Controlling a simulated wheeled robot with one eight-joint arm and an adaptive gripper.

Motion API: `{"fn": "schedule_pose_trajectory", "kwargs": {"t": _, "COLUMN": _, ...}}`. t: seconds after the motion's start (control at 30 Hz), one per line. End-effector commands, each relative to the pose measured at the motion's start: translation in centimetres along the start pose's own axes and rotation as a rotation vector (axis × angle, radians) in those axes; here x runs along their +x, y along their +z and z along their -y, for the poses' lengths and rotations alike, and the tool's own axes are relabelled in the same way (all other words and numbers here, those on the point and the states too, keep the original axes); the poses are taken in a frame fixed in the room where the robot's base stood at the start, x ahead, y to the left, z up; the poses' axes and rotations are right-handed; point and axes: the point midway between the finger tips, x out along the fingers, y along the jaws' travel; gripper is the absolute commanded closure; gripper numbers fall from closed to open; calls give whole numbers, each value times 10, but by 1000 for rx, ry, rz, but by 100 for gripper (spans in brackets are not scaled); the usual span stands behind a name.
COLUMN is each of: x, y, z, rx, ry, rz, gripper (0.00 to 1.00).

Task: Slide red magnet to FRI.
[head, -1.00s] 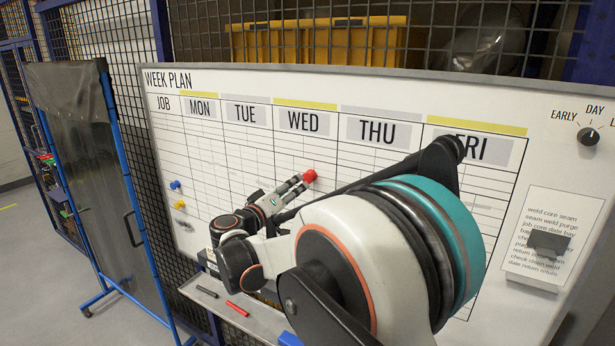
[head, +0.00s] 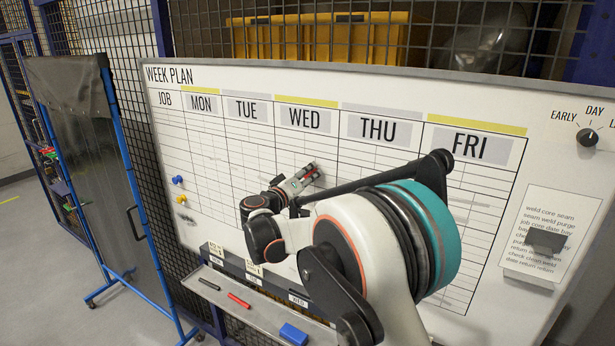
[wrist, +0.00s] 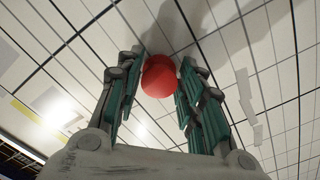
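The red magnet (wrist: 159,76) is on the whiteboard between my gripper's fingertips (wrist: 160,85) in the wrist view. The fingers stand close on both sides of it, but I cannot tell whether both press on it. In the head view my gripper (head: 311,174) is at the board below the WED heading, near the line towards THU, and hides most of the magnet. The FRI heading (head: 471,146) is farther right, under a yellow strip. My arm covers part of the THU and FRI columns.
A blue magnet (head: 177,180) and a yellow magnet (head: 181,199) sit at the board's lower left. A tray (head: 262,317) below holds a black pen, a red pen (head: 238,300) and a blue block (head: 293,334). A dial (head: 587,137) and a note sheet (head: 545,220) are at right.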

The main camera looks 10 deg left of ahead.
Motion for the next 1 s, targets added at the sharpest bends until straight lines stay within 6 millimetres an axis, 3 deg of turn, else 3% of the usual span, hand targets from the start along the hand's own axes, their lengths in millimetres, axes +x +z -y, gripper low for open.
{"fn": "schedule_pose_trajectory", "kwargs": {"t": 0.03, "x": 0, "y": 0, "z": 0, "rx": 0, "ry": 0, "rz": 0, "gripper": 85}}
{"fn": "schedule_pose_trajectory", "kwargs": {"t": 0.1, "x": 0, "y": 0, "z": 0, "rx": 0, "ry": 0, "rz": 0, "gripper": 100}}
{"fn": "schedule_pose_trajectory", "kwargs": {"t": 0.47, "x": 0, "y": 13, "z": -11, "rx": 0, "ry": 1, "rz": 1, "gripper": 100}}
{"fn": "schedule_pose_trajectory", "kwargs": {"t": 0.67, "x": 0, "y": 46, "z": -41, "rx": 0, "ry": 2, "rz": 3, "gripper": 100}}
{"fn": "schedule_pose_trajectory", "kwargs": {"t": 1.0, "x": 0, "y": 130, "z": -124, "rx": 1, "ry": 4, "rz": 5, "gripper": 100}}
